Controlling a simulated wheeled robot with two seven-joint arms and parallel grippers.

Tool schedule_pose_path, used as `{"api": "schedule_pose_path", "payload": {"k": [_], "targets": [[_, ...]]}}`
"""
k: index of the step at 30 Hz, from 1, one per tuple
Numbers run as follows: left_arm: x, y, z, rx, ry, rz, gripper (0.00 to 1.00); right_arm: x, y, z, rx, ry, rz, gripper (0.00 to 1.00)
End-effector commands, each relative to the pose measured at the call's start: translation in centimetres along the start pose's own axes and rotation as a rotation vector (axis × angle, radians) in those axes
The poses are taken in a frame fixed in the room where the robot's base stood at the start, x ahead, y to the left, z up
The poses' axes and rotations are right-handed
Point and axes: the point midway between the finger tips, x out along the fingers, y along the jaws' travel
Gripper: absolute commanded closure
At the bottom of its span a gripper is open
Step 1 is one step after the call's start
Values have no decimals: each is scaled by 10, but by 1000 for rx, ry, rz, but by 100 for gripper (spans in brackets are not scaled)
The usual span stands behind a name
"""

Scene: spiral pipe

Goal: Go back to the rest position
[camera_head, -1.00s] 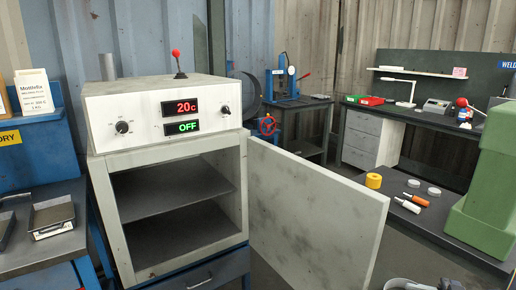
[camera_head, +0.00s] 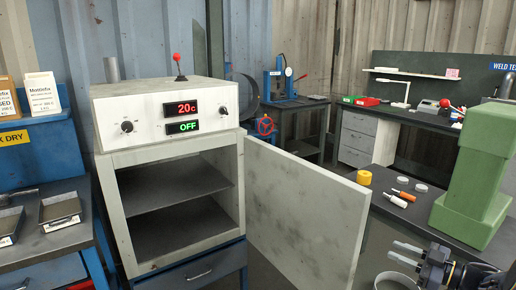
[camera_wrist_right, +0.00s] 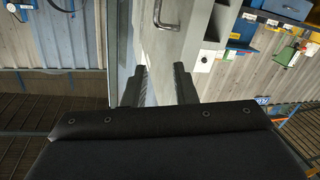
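My right gripper (camera_head: 393,250) shows at the lower right of the head view, in front of the open oven door. Its two fingers point left. In the right wrist view the fingers (camera_wrist_right: 160,72) stand apart with nothing between them, so it is open and empty. My left gripper is not in view. The white oven (camera_head: 160,95) stands at the left centre with its door (camera_head: 305,215) swung wide open to the right. Its shelves look empty. Its displays read 20c and OFF.
A blue bench (camera_head: 45,258) with shallow metal trays is at the left. A green block-like machine (camera_head: 480,165) stands at the right, beside a yellow roll (camera_head: 364,177) and orange and white bottles. A grey round-rimmed thing (camera_head: 397,279) is at the lower right.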

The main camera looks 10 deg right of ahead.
Motion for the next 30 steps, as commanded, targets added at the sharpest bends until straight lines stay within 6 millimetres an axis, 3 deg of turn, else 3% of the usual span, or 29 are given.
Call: {"api": "schedule_pose_path", "payload": {"k": [1,5,9,11,14,17,20,24,27,30], "targets": [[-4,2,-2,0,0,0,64,8,9,-19,-28,-6,56,75],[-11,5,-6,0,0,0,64,25,35,-62,-79,-38,250,75],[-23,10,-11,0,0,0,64,32,56,-122,-65,-103,521,75],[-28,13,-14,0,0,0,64,28,55,-143,-16,-149,637,75],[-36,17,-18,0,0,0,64,17,35,-163,114,-246,776,75],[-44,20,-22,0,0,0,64,6,-9,-168,291,-368,834,75],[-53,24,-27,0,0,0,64,-3,-76,-163,486,-512,800,75],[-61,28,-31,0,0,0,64,-12,-181,-153,709,-704,637,75],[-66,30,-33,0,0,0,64,-19,-243,-151,810,-808,501,75],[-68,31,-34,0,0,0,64,-27,-290,-151,873,-883,384,75]]}}
